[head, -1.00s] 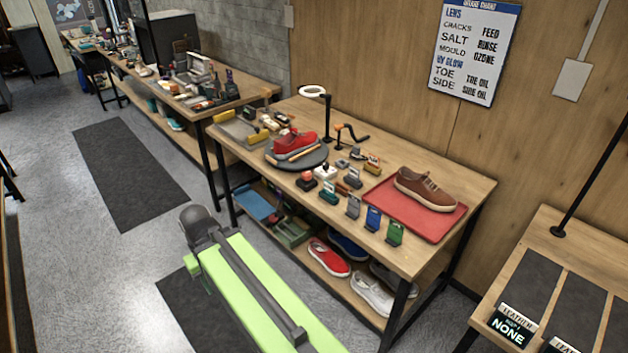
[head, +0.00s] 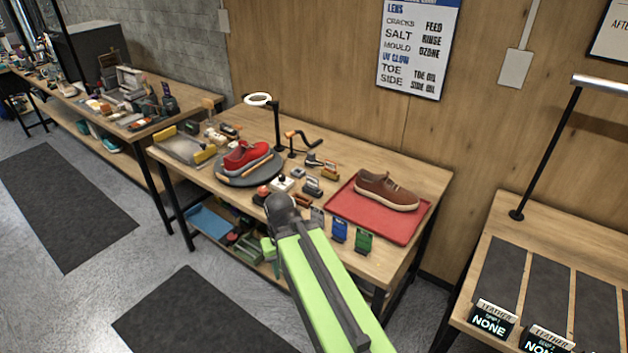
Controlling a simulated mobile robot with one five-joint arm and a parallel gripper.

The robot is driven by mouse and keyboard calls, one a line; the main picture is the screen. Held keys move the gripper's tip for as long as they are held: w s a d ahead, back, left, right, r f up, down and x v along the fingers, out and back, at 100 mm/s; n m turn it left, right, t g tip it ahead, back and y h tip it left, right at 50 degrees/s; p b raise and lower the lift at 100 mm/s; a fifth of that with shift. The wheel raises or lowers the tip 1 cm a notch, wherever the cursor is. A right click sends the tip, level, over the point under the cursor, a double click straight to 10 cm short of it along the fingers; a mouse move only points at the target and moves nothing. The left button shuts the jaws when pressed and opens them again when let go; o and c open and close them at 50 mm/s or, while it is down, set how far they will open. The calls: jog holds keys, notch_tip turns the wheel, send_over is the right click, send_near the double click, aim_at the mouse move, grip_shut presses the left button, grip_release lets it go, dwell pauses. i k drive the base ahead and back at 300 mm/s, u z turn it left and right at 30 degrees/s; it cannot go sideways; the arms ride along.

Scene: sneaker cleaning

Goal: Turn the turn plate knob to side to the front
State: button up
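A round dark turn plate (head: 235,179) stands on the left part of the middle workbench (head: 432,180), with a red sneaker (head: 247,155) on it. Orange, stick-like pieces lie along the plate's edge; I cannot tell which one is the knob. My green arm reaches up from the bottom of the head view to the bench's front edge. Its dark rounded end (head: 281,208) covers part of the front row of small items, right of and nearer than the plate. The gripper fingers cannot be made out.
A red tray (head: 408,232) with a brown shoe (head: 388,190) lies at the bench's right. Small bottles and cards, including a green card (head: 364,241), line the front. Another bench (head: 480,232) stands right; floor at left is open.

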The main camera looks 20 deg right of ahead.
aim_at(262, 190)
jog(key=z, duration=0.05)
jog(key=i, duration=1)
jog(key=z, duration=0.1)
